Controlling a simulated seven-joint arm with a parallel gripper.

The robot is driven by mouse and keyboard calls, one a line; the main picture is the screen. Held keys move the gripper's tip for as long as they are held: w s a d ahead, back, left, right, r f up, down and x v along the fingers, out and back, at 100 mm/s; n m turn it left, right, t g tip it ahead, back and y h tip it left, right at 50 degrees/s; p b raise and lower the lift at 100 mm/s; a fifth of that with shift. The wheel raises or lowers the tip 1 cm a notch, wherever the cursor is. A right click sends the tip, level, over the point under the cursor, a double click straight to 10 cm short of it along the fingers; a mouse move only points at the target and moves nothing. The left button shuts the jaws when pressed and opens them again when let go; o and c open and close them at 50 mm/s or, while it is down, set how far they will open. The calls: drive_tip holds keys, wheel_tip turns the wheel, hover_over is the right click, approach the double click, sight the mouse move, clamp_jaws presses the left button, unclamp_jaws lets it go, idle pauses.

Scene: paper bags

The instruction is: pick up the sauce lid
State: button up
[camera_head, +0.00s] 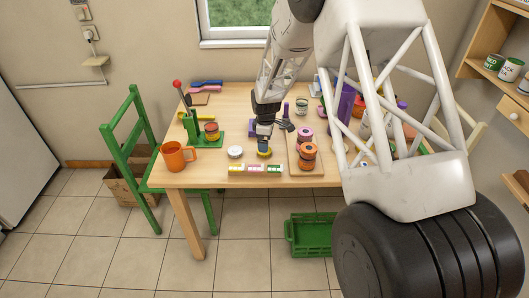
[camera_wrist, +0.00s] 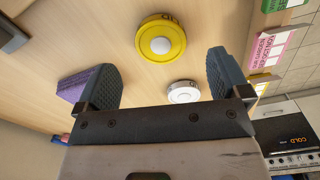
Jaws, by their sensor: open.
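Two round lids are in view, and I cannot tell by marking which is the sauce lid. A yellow lid (camera_wrist: 161,42) with a pale round centre lies flat on the wooden table; in the head view it (camera_head: 264,154) is just below my gripper (camera_head: 264,141). A white lid (camera_wrist: 183,92) lies beside it, to the left in the head view (camera_head: 235,152). In the wrist view my gripper (camera_wrist: 163,62) is open with nothing between its fingers. The yellow lid appears between and ahead of the fingertips, apart from them.
Small labelled boxes (camera_head: 256,169) line the table's front edge. An orange mug (camera_head: 177,158) and a green stand (camera_head: 208,139) are on the left. A purple block (camera_wrist: 77,86) is near the left finger.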

drive_tip(key=shift+f, duration=2.6)
drive_tip(key=c, duration=1)
drive_tip(key=shift+r, duration=5)
